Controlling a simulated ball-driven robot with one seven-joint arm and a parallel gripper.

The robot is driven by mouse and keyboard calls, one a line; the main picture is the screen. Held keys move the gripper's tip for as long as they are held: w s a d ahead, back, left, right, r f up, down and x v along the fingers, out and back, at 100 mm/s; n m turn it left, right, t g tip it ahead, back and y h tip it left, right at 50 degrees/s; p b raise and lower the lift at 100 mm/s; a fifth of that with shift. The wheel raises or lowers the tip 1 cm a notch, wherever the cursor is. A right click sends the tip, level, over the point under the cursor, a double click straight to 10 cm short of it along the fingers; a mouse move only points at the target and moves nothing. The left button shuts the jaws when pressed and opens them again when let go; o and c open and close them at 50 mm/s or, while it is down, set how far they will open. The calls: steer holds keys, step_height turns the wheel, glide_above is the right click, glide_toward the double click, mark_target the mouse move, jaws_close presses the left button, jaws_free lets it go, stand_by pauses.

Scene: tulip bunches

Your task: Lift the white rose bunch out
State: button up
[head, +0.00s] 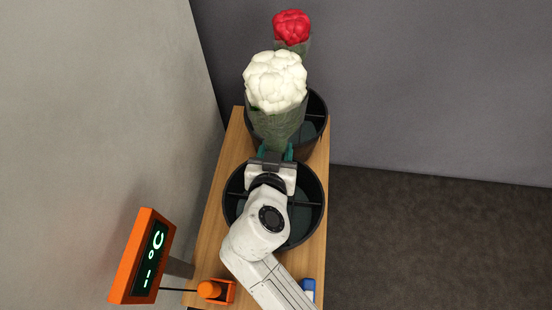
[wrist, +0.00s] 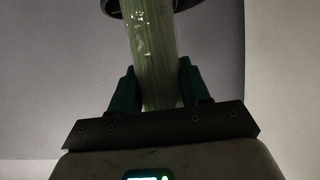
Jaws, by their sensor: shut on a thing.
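The white rose bunch (head: 275,82) is a round cluster of white blooms in a green wrap, seen in the head view in front of the far black bucket. My gripper (head: 274,153) is shut on the lower part of the bunch. In the wrist view the wrapped green stems (wrist: 157,60) stand between the green fingers of my gripper (wrist: 153,90). The far bucket (head: 319,108) is partly hidden behind the bunch. Whether the stem ends are clear of everything is hidden by my gripper.
A red bunch (head: 291,27) rises behind the white one. A near black bucket (head: 317,215) with dividers lies under my arm on the wooden table (head: 212,232). An orange display (head: 142,257), an orange object (head: 213,290) and a blue object (head: 308,290) are near the front. Dark floor is right.

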steer(key=shift+r, duration=0.6)
step_height(320, 180, up, 10)
steer(key=p, duration=0.7)
